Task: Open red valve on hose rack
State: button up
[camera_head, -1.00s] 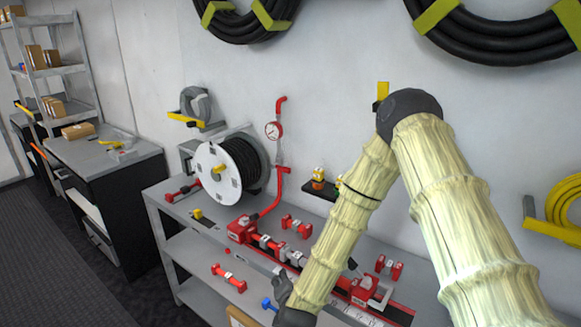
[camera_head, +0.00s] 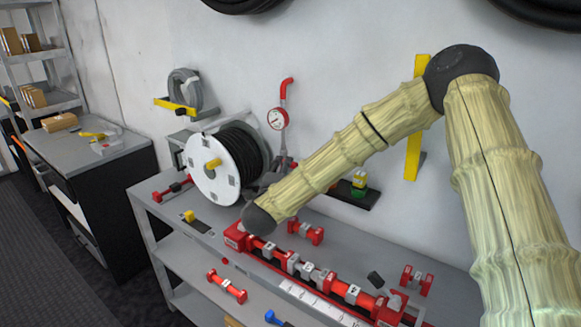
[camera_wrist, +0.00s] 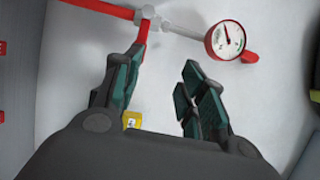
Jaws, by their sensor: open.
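A red pipe carries a round gauge (camera_head: 277,118) on the wall behind the white hose reel. In the wrist view, a grey valve body (camera_wrist: 152,16) sits on the pipe, with a short red handle (camera_wrist: 143,31) pointing toward my gripper. My gripper (camera_wrist: 163,62) is open and empty, with its dark green finger pads apart. The handle's end is right at the left finger's tip; I cannot tell whether they touch. In the head view, my gripper (camera_head: 280,170) is up beside the reel, partly hidden by my arm, and the valve is mostly hidden there.
The white reel (camera_head: 213,168) of black hose stands close left of my gripper. Below is a grey workbench (camera_head: 165,212) with a red manifold (camera_head: 234,237) and several red fittings. A dark wall shelf (camera_head: 362,196) holds small yellow and green items. The gauge also shows in the wrist view (camera_wrist: 225,40).

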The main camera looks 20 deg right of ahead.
aim_at(293, 163)
jog(key=w+d+f, duration=0.1)
jog(key=w, duration=0.1)
jog(key=w+d+f, duration=0.1)
jog(key=w+d, duration=0.1)
jog(key=w, duration=0.1)
jog(key=w+d+f, duration=0.1)
jog(key=w+d, duration=0.1)
jog(key=shift+w+d+f, duration=0.15)
jog(key=shift+w, duration=0.1)
jog(key=shift+w+d+f+p, duration=0.1)
jog(key=shift+w+d+p, duration=0.05)
jog(key=shift+w+p, duration=0.25)
dwell(0.3)
grip_shut()
